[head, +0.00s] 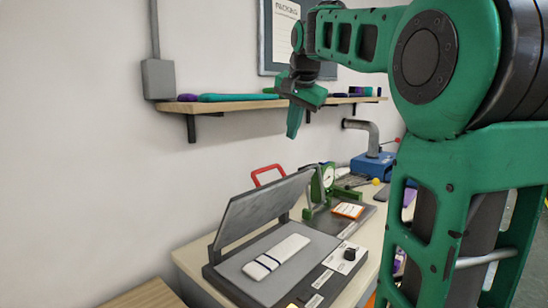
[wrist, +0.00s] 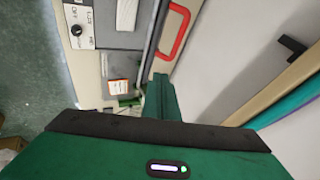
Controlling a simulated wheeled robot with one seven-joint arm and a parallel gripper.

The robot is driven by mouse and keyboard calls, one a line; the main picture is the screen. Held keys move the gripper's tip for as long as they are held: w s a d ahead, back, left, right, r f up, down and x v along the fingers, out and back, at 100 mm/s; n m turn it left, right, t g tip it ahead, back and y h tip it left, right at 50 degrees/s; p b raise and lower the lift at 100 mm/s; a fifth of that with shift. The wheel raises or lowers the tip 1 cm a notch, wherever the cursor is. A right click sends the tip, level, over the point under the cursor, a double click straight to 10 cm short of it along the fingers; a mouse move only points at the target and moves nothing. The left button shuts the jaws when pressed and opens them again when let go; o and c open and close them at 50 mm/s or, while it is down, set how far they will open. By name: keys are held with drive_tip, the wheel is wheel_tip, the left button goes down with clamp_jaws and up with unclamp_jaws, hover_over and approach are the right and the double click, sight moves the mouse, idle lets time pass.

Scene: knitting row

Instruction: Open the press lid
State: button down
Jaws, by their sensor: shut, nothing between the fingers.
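The press stands on the table with its grey lid (head: 262,208) raised and tilted up from the flat grey bed (head: 235,265). A red handle (head: 268,173) stands out beyond the lid's upper edge; it also shows in the wrist view (wrist: 181,36). A white piece with dark stripes (head: 278,256) lies on the bed. My gripper (head: 293,128) is shut and empty, pointing down in the air above and beyond the lid, apart from the handle. In the wrist view my gripper (wrist: 161,80) points toward the press.
A wall shelf (head: 232,106) with purple and teal items is close behind my gripper. A green dial gauge (head: 328,176) and a blue machine (head: 375,165) stand right of the press. A black knob (head: 350,254) sits on the press's front panel.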

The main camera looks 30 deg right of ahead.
drive_tip(key=s, duration=0.2)
hover_over(286, 179)
wheel_tip(286, 179, down, 9)
drive_tip(key=shift+d+f, duration=0.1)
drive_tip(key=w, duration=0.3)
drive_tip(key=shift+a+f, duration=0.35)
drive_tip(key=shift+f, duration=0.05)
drive_tip(key=shift+w+a+f, duration=0.15)
drive_tip(key=shift+w, duration=0.25)
